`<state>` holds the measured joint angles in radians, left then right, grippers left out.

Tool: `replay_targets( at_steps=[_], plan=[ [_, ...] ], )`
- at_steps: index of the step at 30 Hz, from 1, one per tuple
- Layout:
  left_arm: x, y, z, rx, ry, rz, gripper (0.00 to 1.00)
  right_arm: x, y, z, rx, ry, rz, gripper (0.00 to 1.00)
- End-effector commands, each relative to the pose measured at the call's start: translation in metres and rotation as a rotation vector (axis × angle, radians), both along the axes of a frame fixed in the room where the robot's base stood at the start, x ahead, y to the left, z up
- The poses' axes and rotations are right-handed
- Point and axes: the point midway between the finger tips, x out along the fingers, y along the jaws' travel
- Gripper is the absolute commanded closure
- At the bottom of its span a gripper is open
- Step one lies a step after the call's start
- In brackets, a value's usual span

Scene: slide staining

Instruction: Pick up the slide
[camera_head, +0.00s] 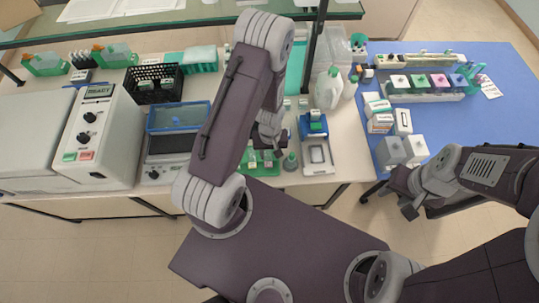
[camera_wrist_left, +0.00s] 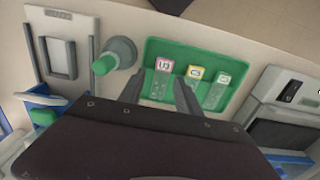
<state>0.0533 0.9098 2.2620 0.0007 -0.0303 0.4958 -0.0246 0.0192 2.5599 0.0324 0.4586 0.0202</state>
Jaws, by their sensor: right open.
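A green tray (camera_wrist_left: 205,52) holds three clear slides with coloured labels: a pink-labelled slide (camera_wrist_left: 163,75), a yellow-labelled slide (camera_wrist_left: 190,85) and a green-labelled slide (camera_wrist_left: 220,88). The tray (camera_head: 262,171) also shows in the head view, partly hidden by my left arm. My left gripper (camera_wrist_left: 160,90) is open above the tray, with the pink-labelled slide appearing between its fingers; contact cannot be told. In the head view the left gripper (camera_head: 271,138) is partly hidden by its arm. My right gripper (camera_head: 404,200) is open and empty near the blue table's front edge.
A small green-capped bottle (camera_head: 290,161) and a white device (camera_head: 318,157) stand right of the tray. A grey device with a blue lid (camera_head: 178,116) stands to its left. White boxes (camera_head: 391,152) and a bottle rack (camera_head: 425,97) are on the blue table (camera_head: 490,125).

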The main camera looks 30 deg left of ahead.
Motion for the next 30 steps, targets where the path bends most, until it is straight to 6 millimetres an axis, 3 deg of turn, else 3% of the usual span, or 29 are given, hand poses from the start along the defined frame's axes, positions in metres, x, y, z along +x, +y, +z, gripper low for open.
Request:
replay_targets(
  at_steps=[12,19,20,24,30],
  plan=[
    [0.001,0.003,-0.048,0.0,0.002,0.0,0.6,0.0,0.0,0.02,0.0,0.0,0.0,0.6],
    [0.001,0.003,-0.052,0.0,0.0,0.0,0.6,0.0,0.0,0.019,0.0,0.0,0.0,0.6],
    [0.001,0.003,-0.052,0.0,0.0,0.0,0.63,0.0,0.0,0.019,0.0,0.0,0.0,0.6],
    [0.001,0.003,-0.052,0.0,0.0,0.0,1.0,0.0,0.0,0.019,0.0,0.0,0.0,0.6],
    [0.001,0.003,-0.051,0.0,0.0,0.0,1.0,0.0,0.0,0.019,0.0,0.0,0.0,0.6]
  ],
)
